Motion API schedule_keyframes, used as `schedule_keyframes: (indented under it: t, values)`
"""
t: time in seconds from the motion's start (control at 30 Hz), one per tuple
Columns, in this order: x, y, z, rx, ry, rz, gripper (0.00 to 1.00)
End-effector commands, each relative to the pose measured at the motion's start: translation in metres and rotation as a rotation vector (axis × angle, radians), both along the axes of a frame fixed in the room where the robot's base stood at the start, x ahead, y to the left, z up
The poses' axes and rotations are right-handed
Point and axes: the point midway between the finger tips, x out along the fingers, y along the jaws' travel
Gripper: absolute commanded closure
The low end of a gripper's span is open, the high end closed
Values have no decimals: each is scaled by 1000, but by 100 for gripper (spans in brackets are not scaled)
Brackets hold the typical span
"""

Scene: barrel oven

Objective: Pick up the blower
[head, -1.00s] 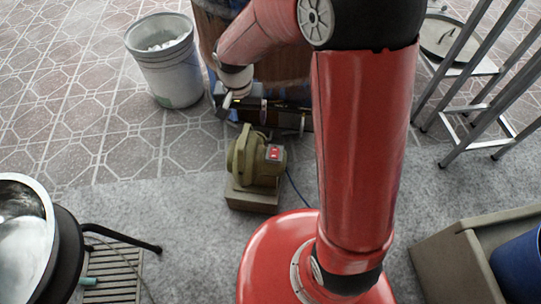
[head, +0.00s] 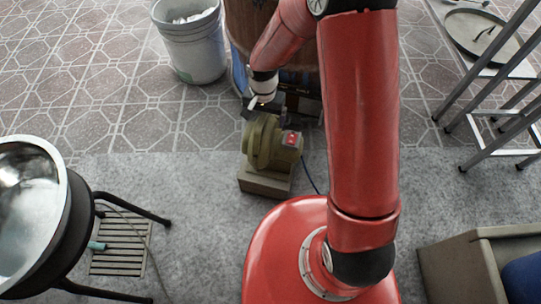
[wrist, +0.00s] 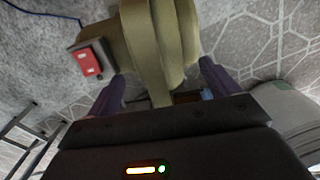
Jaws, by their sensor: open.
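The olive-green blower (head: 270,143) stands upright on its block base on the grey carpet, just behind my red base. It has a red switch plate on its right side. My gripper (head: 258,103) is just behind and above it in the head view, partly hard to make out there. In the wrist view, my gripper (wrist: 162,71) is open, with its purple fingers on either side of the blower's rounded housing (wrist: 160,40). The red switch (wrist: 88,62) is left of the left finger. I cannot tell whether the fingers touch the housing.
A wooden barrel (head: 250,30) stands close behind the blower. A grey bucket (head: 191,45) is to its left. A metal bowl (head: 28,210) on a black stand is at the left. A ladder (head: 497,85) and beige box (head: 450,270) are right. A blue cord runs from the blower.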

Motion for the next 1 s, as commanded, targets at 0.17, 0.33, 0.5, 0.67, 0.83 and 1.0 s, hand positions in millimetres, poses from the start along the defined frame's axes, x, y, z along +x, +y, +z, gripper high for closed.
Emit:
schedule_keyframes:
  t: [0.17, 0.33, 0.5, 0.67, 0.83, 1.0]
  values:
    - [0, 0, 0, 0, 0, 0, 15]
    - [0, 0, 0, 0, 0, 0, 38]
    - [0, 0, 0, 0, 0, 0, 60]
    - [3, 1, 5, 2, -9, 0, 79]
    - [3, 1, 5, 2, -8, 0, 79]
    - [3, 1, 10, 3, -10, 0, 79]
